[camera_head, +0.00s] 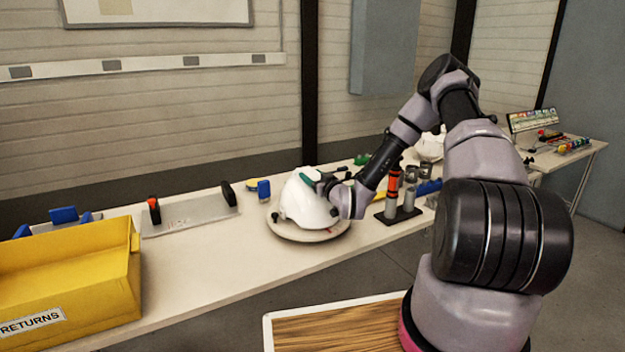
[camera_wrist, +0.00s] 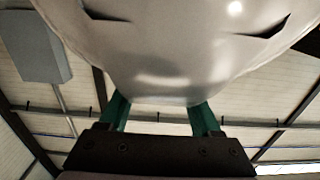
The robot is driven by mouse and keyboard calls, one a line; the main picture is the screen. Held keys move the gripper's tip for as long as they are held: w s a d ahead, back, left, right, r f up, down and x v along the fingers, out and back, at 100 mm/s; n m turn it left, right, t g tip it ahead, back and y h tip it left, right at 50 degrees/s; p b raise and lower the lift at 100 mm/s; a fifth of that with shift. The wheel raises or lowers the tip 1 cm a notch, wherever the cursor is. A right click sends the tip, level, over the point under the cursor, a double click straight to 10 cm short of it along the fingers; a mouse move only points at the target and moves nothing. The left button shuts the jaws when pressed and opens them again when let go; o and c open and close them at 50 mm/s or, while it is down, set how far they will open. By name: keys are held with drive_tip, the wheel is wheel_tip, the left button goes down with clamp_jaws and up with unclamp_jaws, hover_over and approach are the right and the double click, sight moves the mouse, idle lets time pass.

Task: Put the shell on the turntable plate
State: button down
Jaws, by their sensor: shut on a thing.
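The white helmet shell (camera_head: 304,203) is on or just above the round turntable plate (camera_head: 283,231) on the bench; I cannot tell whether it touches the plate. My gripper (camera_head: 318,181) reaches in from the right and is shut on the shell's edge. In the wrist view the shell (camera_wrist: 165,50) fills the top of the picture. The green fingers of my gripper (camera_wrist: 160,112) meet its lower edge there. Part of the shell's right side is hidden by my gripper and wrist in the head view.
A yellow returns bin (camera_head: 75,275) stands at the front left of the bench. A metal plate with clamps (camera_head: 190,213) lies left of the turntable. A dark rack with bottles (camera_head: 397,214) stands close on its right. Another white shell (camera_head: 430,147) is behind my arm.

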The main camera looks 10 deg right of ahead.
drive_tip(key=shift+f, duration=0.5)
drive_tip(key=shift+c, duration=0.4)
unclamp_jaws()
